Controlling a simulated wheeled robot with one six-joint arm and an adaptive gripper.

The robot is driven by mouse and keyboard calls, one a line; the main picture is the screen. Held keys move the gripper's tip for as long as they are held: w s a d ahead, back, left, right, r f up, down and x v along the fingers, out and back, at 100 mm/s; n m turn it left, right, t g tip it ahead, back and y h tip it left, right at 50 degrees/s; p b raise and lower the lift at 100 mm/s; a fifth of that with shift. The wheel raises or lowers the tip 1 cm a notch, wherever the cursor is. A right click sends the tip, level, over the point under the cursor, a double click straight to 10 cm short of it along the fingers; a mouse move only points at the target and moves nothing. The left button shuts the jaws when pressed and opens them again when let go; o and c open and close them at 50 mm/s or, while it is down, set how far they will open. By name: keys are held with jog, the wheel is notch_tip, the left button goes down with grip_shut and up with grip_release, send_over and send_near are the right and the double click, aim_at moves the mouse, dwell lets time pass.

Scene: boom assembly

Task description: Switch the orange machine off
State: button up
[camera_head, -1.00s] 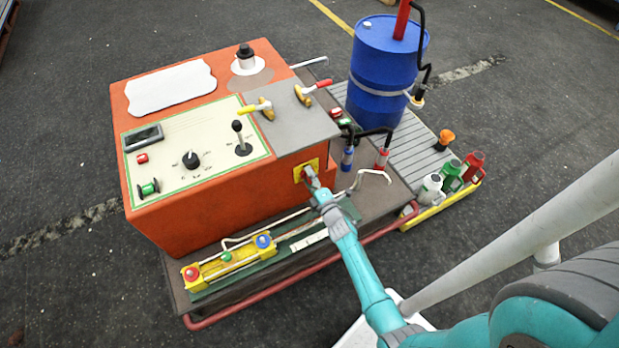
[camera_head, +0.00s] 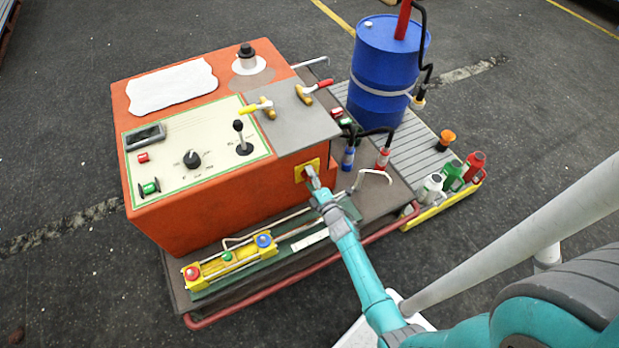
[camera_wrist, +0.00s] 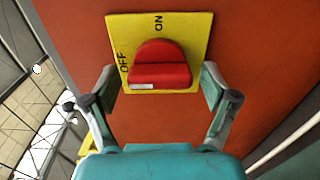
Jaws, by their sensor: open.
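The orange machine (camera_head: 205,205) stands on a low trolley in the head view. On its side is a yellow switch plate (camera_wrist: 196,38) with a red rotary knob (camera_wrist: 160,68), large in the wrist view. The plate reads ON and OFF; the knob's bar lies level across the picture, with a white mark at its left end near the OFF lettering. My gripper (camera_wrist: 160,105) is open, one finger to each side of the knob, with gaps between fingers and knob. In the head view my gripper (camera_head: 312,180) is at the yellow plate and hides most of it.
A control panel (camera_head: 210,140) with knobs and a lever is on the machine's top. A blue barrel (camera_head: 385,70) and several bottles (camera_head: 453,172) stand to the right. A red trolley rail (camera_head: 300,270) runs along the near edge.

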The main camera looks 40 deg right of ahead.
jog(key=v, duration=1.2)
jog(key=shift+s+a, duration=0.1)
dwell(0.4)
jog(key=s+a+r+m+y, duration=0.1)
jog(key=s+a+r+m, duration=0.3)
jog(key=s+a, duration=0.35)
jog(key=s+a+r+m+y, duration=0.1)
jog(key=s+a+r+m, duration=0.25)
jog(key=s+a, duration=0.4)
jog(key=s+a+r+m+g+y, duration=0.1)
jog(key=s+a+r+m, duration=0.1)
jog(key=s+r, duration=0.5)
jog(key=s+a+r+m+g+y, duration=0.1)
jog(key=s+r+m, duration=0.4)
jog(key=r, duration=0.5)
jog(key=shift+s+a+r+g+y, duration=0.3)
jog(key=shift+s+a+y, duration=0.2)
jog(key=shift+s+a, duration=0.55)
jog(key=shift+m, duration=0.25)
